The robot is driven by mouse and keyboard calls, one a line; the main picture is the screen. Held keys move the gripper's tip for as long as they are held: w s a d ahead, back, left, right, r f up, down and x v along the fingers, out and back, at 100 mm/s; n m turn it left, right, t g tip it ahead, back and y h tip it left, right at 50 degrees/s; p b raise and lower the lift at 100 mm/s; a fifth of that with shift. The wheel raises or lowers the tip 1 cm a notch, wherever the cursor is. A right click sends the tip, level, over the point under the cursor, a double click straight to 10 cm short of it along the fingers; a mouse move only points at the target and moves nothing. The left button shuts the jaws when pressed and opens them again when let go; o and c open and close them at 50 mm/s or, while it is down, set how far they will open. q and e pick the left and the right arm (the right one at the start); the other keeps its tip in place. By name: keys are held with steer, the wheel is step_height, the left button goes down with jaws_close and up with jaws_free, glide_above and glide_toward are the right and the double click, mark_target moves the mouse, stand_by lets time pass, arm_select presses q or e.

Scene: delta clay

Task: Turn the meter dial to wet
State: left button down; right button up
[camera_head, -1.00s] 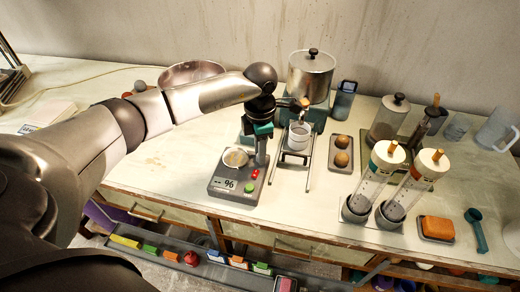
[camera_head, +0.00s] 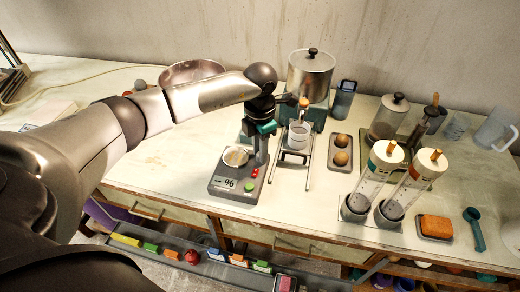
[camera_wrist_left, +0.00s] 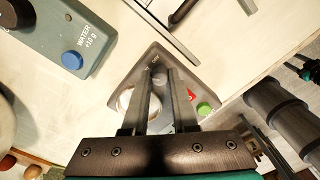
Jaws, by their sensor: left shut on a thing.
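The grey meter (camera_head: 218,188) stands near the front of the table, with a display reading 96, a pale round dish (camera_head: 236,157), a green button (camera_head: 249,187) and a small red part (camera_head: 255,173). My left gripper (camera_head: 261,160) points down at the meter's back right part. In the left wrist view, the fingers (camera_wrist_left: 164,78) are close together around a small grey knob on the meter (camera_wrist_left: 151,52), apparently the dial. The gripper is shut on it. The fingers partly hide the dial, and its marks cannot be read. My right gripper is not in view.
A metal stand with a white cup (camera_head: 299,134) is close right of the gripper. A teal unit with a blue WATER button (camera_wrist_left: 72,60) lies behind. Two tilted cylinders (camera_head: 377,178) stand further right. The table left of the meter is clear.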

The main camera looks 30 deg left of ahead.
arm_select(q)
steer(key=c, duration=1)
jaws_free()
step_height(320, 180, up, 15)
steer(key=shift+r, duration=0.2)
